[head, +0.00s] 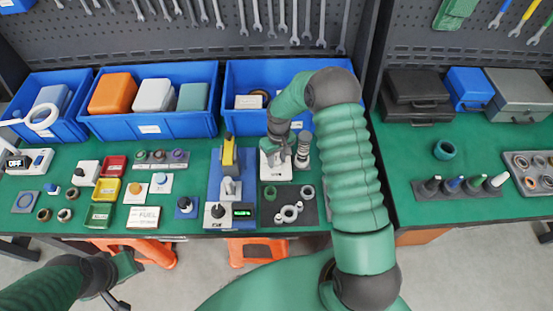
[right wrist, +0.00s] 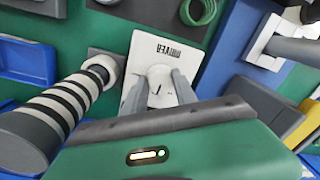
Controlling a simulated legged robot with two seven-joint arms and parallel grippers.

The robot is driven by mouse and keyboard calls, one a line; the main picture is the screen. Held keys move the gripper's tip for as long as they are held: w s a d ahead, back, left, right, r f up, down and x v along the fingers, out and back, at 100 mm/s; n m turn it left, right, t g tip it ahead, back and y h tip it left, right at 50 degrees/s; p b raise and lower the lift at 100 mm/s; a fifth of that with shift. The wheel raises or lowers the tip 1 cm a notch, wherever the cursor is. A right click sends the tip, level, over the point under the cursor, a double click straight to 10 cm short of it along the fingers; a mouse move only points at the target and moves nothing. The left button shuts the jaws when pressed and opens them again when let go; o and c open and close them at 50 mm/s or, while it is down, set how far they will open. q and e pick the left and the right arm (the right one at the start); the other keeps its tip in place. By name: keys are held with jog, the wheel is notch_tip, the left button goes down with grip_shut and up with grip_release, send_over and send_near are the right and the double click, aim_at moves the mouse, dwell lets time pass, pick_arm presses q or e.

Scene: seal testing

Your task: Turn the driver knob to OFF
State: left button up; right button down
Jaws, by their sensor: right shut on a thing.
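The white driver box (head: 277,170) stands on the green bench, left of a striped cylinder. In the right wrist view its white plate (right wrist: 150,45) shows the upside-down word DRIVER. Its pale round knob (right wrist: 158,78) sits between my right gripper's grey fingers (right wrist: 160,92), with a small dark mark on or beside it. My right gripper (head: 279,150) is shut on the knob and hides it in the head view. I cannot read the knob's setting. My left gripper (head: 122,275) is low at the left, in front of the bench and away from the box; its jaws are unclear.
The black-and-white striped cylinder (right wrist: 65,110) stands close beside the driver box. A blue test stand with a yellow top (head: 229,155) is to the left. A dark tray of rings (head: 288,216) lies in front. Blue bins (head: 150,122) line the back.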

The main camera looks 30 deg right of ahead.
jog(key=n, duration=0.4)
jog(key=shift+w+d+r+n, duration=0.1)
jog(key=shift+w+r+n, duration=0.05)
jog(key=shift+w+n, duration=0.2)
jog(key=shift+n, duration=1.95)
jog(key=c, duration=1.4)
grip_release()
jog(key=o, duration=0.4)
jog(key=shift+w+f, duration=0.1)
jog(key=shift+f, duration=0.15)
